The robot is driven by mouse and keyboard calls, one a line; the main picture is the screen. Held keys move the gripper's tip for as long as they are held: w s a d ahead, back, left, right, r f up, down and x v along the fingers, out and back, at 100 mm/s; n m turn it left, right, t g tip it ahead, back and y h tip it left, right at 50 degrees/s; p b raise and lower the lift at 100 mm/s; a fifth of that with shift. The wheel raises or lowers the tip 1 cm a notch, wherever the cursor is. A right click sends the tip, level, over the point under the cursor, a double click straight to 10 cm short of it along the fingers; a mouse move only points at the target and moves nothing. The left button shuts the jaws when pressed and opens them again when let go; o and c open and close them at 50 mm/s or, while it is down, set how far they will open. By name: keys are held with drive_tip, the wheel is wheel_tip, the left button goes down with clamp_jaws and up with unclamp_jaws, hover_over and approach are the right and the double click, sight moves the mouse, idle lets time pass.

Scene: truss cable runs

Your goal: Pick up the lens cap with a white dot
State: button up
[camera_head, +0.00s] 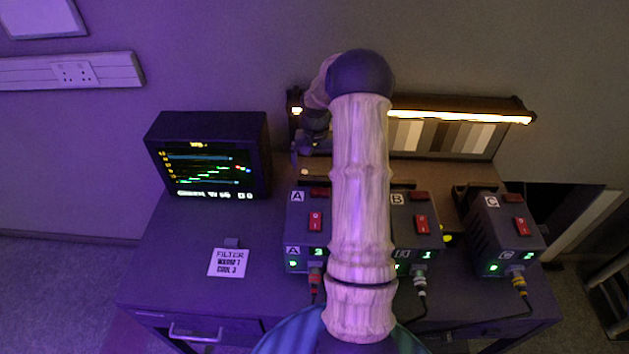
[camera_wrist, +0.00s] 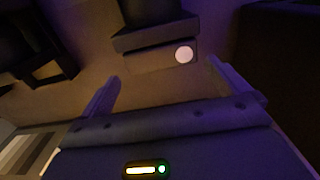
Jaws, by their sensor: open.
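In the wrist view, a pale round white dot (camera_wrist: 184,54) shows on a dim block-like piece (camera_wrist: 150,60), in front of a darker ledge. I cannot make out a cap's outline around the dot. A small pale spot (camera_head: 304,171) also shows in the head view, just behind the unit marked A. My gripper (camera_wrist: 165,72) is open and empty, with one finger on each side of the dotted piece and apart from it. In the head view, my gripper (camera_head: 310,146) is dark and partly hidden by my arm, above the back of the desk.
Units A (camera_head: 296,225), B (camera_head: 427,215) and C (camera_head: 503,235) stand along the desk with cables plugged in front. A monitor (camera_head: 208,160) stands left, near a filter card (camera_head: 229,263). A lit lamp bar (camera_head: 460,115) crosses above a striped chart (camera_head: 440,138) behind.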

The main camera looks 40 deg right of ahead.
drive_tip(key=shift+f, duration=0.15)
drive_tip(key=shift+s+a+f+p, duration=0.15)
drive_tip(key=shift+f+p, duration=0.2)
drive_tip(key=shift+f, duration=0.95)
drive_tip(key=shift+w+a+f+p, duration=0.1)
drive_tip(key=shift+f+p, duration=0.2)
drive_tip(key=shift+f, duration=1)
drive_tip(key=c, duration=1)
